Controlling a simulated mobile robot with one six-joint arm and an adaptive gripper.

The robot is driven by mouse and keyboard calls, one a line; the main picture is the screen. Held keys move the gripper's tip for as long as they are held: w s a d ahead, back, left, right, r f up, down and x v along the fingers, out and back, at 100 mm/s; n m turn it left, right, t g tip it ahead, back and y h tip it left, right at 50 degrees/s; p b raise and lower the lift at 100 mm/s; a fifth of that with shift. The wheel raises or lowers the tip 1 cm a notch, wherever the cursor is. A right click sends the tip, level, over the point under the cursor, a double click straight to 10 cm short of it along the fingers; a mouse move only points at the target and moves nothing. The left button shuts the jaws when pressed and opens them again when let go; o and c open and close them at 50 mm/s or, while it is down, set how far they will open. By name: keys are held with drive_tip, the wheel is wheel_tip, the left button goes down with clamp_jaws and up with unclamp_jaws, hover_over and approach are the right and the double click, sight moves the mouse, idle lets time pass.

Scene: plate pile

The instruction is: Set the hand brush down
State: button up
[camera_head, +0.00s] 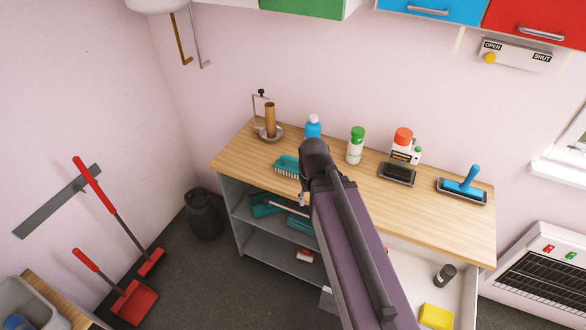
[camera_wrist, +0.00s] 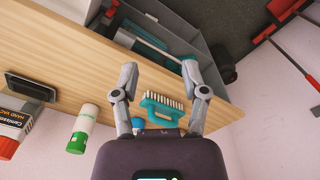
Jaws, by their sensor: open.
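The hand brush (camera_head: 287,165) is teal with pale bristles. It rests on the wooden worktop (camera_head: 243,150) near its front edge, left of my arm. In the wrist view the brush (camera_wrist: 162,107) shows between the two fingers, with clear gaps on both sides. My gripper (camera_wrist: 159,72) is open and empty, its fingers spread wide. In the head view my wrist and arm hide most of the gripper and part of the worktop. I cannot tell the exact height of the fingers above the worktop.
A red-capped container (camera_head: 403,138) and a blue-handled tool (camera_head: 465,183) stand to the right. Teal items (camera_head: 266,205) lie on the shelf below.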

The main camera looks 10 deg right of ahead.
drive_tip(key=shift+o, duration=1.2)
drive_tip(key=shift+w+d, duration=0.1)
drive_tip(key=shift+d, duration=0.05)
drive_tip(key=n+p, duration=0.1)
drive_tip(key=n, duration=1)
hover_over(293, 158)
drive_tip(key=shift+r, duration=0.45)
wheel_tip(293, 158, down, 9)
drive_tip(key=b, duration=0.8)
drive_tip(key=shift+r+b, duration=0.2)
drive_tip(key=shift+b, duration=0.15)
drive_tip(key=shift+w+f+b, duration=0.15)
drive_tip(key=shift+f+b, duration=2.45)
clamp_jaws()
